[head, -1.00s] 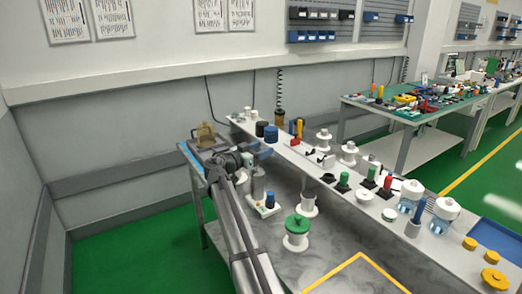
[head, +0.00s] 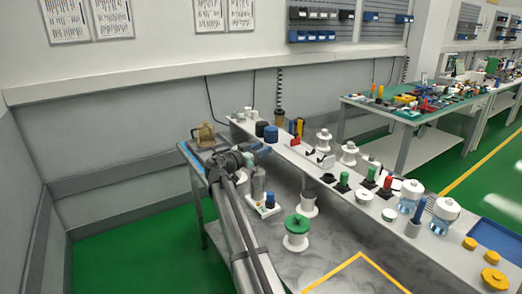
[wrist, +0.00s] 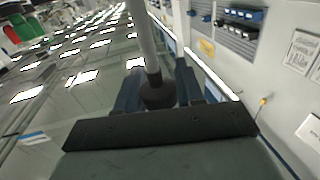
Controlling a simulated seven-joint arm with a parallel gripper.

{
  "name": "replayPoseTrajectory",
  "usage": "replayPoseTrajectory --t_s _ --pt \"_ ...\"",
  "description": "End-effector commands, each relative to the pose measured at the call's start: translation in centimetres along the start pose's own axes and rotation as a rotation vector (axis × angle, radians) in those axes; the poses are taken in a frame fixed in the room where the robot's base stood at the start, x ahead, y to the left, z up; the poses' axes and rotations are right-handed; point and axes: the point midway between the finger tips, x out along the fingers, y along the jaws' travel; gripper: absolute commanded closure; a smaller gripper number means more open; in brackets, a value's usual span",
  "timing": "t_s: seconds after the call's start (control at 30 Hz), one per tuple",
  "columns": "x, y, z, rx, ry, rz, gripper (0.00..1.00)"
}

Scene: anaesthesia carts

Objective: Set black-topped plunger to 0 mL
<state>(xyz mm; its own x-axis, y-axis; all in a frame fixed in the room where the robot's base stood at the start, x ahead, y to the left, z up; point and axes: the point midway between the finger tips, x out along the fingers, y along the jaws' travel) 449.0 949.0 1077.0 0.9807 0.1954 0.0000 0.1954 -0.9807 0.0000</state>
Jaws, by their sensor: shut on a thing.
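In the wrist view, my gripper (wrist: 158,82) is shut on the black top of the plunger (wrist: 158,95), which sits between the two dark blue fingers. A grey rod (wrist: 144,45) runs away from this black top. In the head view, my gripper (head: 262,152) is at the left end of the bench, above a grey upright cylinder (head: 258,184). The black top is hidden there by my gripper. A white base (head: 262,211) with a blue upright piece (head: 270,200) stands beneath. Volume marks are too small to read.
A green-topped white spool (head: 297,232) stands right of the base. A brass-coloured object (head: 205,134) is behind my wrist. A raised white shelf (head: 330,182) with several jars and coloured pegs runs along the right. The grey bench front is clear.

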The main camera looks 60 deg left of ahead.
Motion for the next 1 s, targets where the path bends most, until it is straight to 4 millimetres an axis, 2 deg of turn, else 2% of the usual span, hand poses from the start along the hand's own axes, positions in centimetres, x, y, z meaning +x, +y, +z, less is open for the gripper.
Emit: replayPoseTrajectory --t_s 0.27,0.37,0.7,1.0 --pt "0.0 0.0 0.2 0.000 0.000 0.000 1.00" --pt "0.0 0.0 1.0 -0.001 -0.001 0.000 1.00" --pt "0.0 0.0 6.2 -0.001 -0.001 0.000 1.00" --pt "0.0 0.1 6.7 0.000 -0.005 0.001 1.00"
